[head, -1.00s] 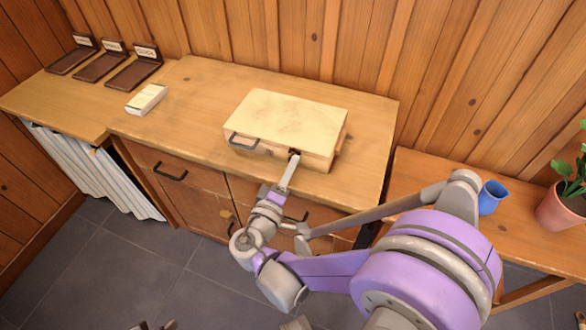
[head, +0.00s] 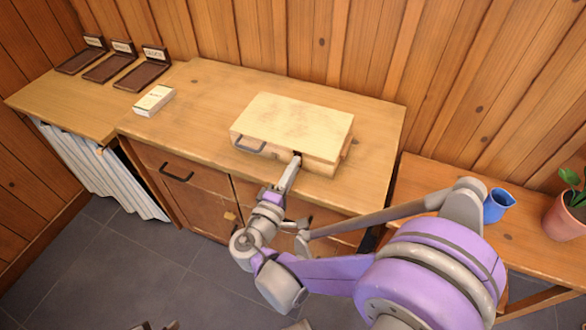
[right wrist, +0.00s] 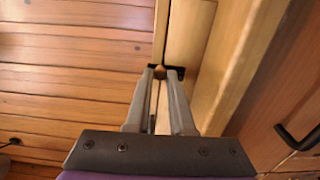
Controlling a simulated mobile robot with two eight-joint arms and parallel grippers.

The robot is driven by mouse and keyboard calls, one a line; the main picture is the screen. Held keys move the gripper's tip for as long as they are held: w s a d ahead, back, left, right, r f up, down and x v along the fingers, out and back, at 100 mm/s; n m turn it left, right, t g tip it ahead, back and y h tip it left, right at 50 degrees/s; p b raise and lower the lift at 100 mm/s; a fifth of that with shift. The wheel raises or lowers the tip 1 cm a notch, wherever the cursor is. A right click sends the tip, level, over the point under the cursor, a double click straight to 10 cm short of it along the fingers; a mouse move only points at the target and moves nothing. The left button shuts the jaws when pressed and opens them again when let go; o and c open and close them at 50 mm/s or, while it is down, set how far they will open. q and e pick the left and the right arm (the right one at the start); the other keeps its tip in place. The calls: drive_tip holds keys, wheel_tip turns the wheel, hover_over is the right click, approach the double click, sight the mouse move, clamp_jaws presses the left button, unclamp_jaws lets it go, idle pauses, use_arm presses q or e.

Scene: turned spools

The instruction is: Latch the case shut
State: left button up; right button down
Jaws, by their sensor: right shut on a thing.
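The case (head: 292,122) is a pale wooden box with a dark handle (head: 249,145) on its front. It lies on the wooden cabinet top, its lid lying down over the base. My right gripper (head: 296,163) reaches the case's front face, right of the handle. In the right wrist view, its two fingers (right wrist: 169,76) are shut on a small brown latch piece (right wrist: 171,72) at the seam of the case (right wrist: 190,35), with dark metal beside it. The fingers hide part of the latch, so I cannot tell whether it is fastened.
A small white box (head: 154,100) and several dark labelled trays (head: 142,77) stand to the left. A blue jug (head: 496,205) and a potted plant (head: 565,215) stand on a lower bench at right. The cabinet top (head: 200,125) is clear around the case.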

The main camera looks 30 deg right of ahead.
drive_tip(key=c, duration=0.8)
unclamp_jaws()
drive_tip(key=shift+o, duration=0.2)
drive_tip(key=v, duration=1)
drive_tip(key=shift+s+a, duration=0.25)
drive_tip(key=shift+s, duration=0.05)
